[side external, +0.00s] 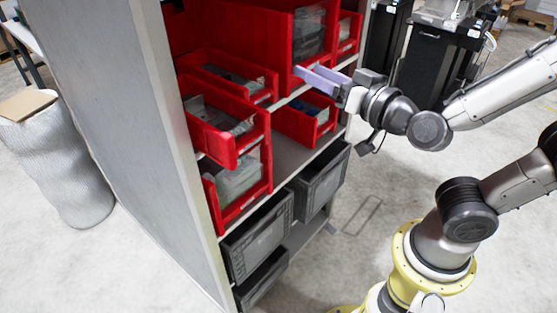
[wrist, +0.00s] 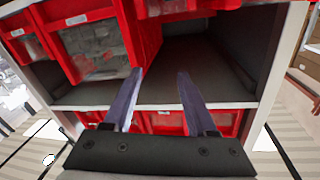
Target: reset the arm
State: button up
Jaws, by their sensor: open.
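My gripper (side external: 309,73) is at the front of the shelf rack, its two pale purple fingers pointing into it. In the side view the fingers are beside the large red bin (side external: 308,37) on the upper level; I cannot tell whether they touch it. In the wrist view my gripper (wrist: 160,72) has its fingers spread with nothing between them. Behind them is a dark, empty shelf bay (wrist: 210,75), with a red bin with a clear front (wrist: 100,52) to the left.
More red bins (side external: 230,75) hold small items on the rack, one of them (side external: 306,118) below my gripper. Dark grey crates (side external: 258,238) stand on the low shelves. A grey side panel (side external: 110,110) closes the rack's left. Open floor (side external: 375,185) lies in front.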

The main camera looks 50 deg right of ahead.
jog(key=s+d+f+n+g+y, duration=0.1)
jog(key=s+f+n+g, duration=0.1)
jog(key=s+f+g, duration=0.2)
jog(key=s+d+f+n+g+y, duration=0.1)
jog(key=s+f+g, duration=0.3)
jog(key=s+g, duration=0.4)
jog(key=s+n, duration=0.1)
jog(key=s, duration=0.2)
jog(key=shift+s+n+y, duration=0.15)
jog(key=shift+n+y, duration=0.25)
